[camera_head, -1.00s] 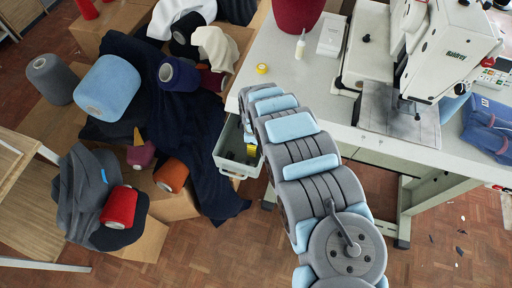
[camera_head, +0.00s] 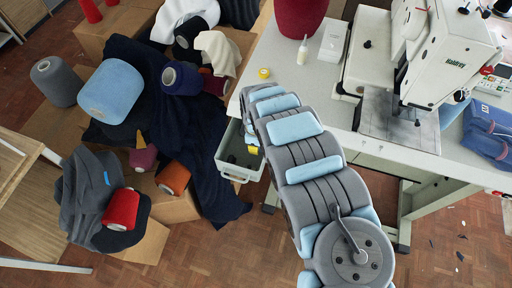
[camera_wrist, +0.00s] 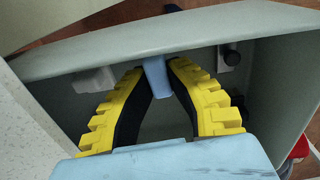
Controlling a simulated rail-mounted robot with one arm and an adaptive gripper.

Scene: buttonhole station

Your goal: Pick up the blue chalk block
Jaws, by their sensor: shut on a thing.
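The blue chalk block (camera_wrist: 157,78) is a small light-blue piece between the two yellow fingers with black inner pads. My gripper (camera_wrist: 156,66) is shut on it at the fingertips, inside or just above the open grey drawer (camera_wrist: 140,44). In the head view, a bit of my yellow gripper (camera_head: 252,150) shows at the drawer (camera_head: 232,172) under the table's left end. My arm hides most of it there, and I cannot see the block in that view. Whether the block touches the drawer floor I cannot tell.
The drawer walls are close around. The white table (camera_head: 285,75) carries a sewing machine (camera_head: 445,55). Thread cones and dark cloth (camera_head: 190,130) lie at left.

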